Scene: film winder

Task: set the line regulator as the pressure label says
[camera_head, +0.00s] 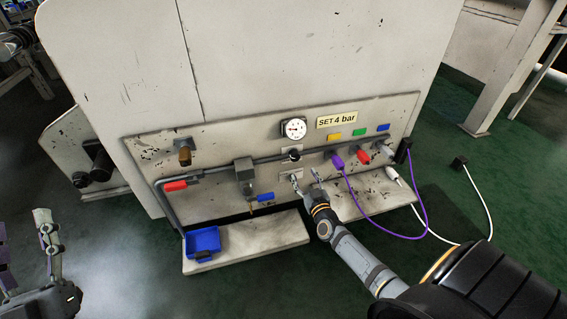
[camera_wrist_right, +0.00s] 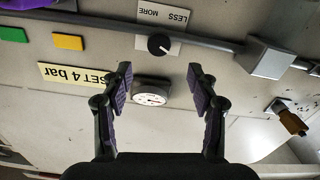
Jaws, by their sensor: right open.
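The black regulator knob (camera_head: 294,154) sits on the panel below the round pressure gauge (camera_head: 294,128). In the right wrist view the knob (camera_wrist_right: 158,45) shows upside down on a plate marked LESS and MORE. The label (camera_head: 337,120) reads "SET 4 bar". The gauge (camera_wrist_right: 151,92) has a white face; its reading is too small to tell. My right gripper (camera_head: 305,177) is open and empty in front of the panel, just below the knob in the head view and apart from it. My left gripper (camera_head: 25,245) is open and empty at the far left, away from the panel.
A pipe runs across the panel with red (camera_head: 175,185) and blue (camera_head: 265,197) handles. A blue tray (camera_head: 203,241) sits on the left shelf (camera_head: 262,243). A purple cable (camera_head: 385,231) and a white cable (camera_head: 420,211) hang right of my right arm.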

